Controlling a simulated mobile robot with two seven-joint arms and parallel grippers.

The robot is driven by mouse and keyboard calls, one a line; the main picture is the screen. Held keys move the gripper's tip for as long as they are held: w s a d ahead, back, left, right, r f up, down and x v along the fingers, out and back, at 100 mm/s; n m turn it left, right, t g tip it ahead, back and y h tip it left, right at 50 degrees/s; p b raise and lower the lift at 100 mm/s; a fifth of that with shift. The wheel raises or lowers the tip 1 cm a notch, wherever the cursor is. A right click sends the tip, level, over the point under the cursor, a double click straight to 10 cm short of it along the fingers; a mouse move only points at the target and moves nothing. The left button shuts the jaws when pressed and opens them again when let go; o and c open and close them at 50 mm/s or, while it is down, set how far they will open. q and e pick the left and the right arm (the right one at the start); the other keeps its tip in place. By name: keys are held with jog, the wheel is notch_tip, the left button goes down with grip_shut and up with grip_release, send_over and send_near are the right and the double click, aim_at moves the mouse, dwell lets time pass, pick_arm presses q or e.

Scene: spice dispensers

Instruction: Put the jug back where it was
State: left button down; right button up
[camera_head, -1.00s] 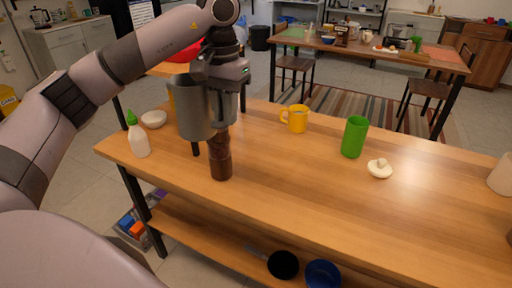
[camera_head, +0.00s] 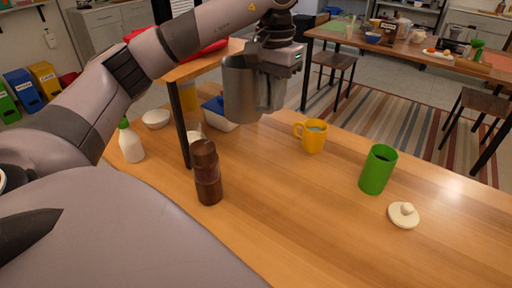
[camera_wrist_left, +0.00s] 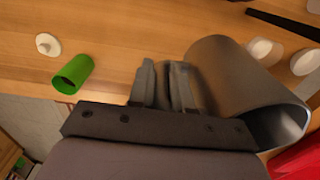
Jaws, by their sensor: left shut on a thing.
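The grey metal jug (camera_head: 238,92) hangs upright in the head view, above the far side of the wooden table. My left gripper (camera_head: 276,72) is shut on its handle side and holds it. In the left wrist view the jug (camera_wrist_left: 235,75) lies right of the gripper fingers (camera_wrist_left: 165,82), its open rim toward the lower right. The fingers hide part of the handle. My right gripper does not show in either view.
On the table (camera_head: 285,225) stand a brown grinder (camera_head: 207,175), a yellow mug (camera_head: 313,136), a green canister (camera_head: 378,170), a white lid (camera_head: 403,215), a green-capped bottle (camera_head: 131,145), a white bowl (camera_head: 156,119) and a blue-and-white container (camera_head: 222,119). The front middle is clear.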

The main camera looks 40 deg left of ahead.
pick_arm(q)
notch_tip(320, 180, down, 20)
jog(key=shift+r+p, duration=0.1)
jog(key=shift+p, duration=0.2)
dwell(0.3)
jog(key=c, duration=1.5)
grip_release()
jog(key=shift+s+f, duration=0.1)
jog(key=shift+f, duration=0.1)
jog(key=o, duration=0.4)
jog(key=shift+o, duration=0.2)
jog(key=shift+r, duration=0.2)
notch_tip(320, 180, up, 12)
jog(key=b, duration=0.1)
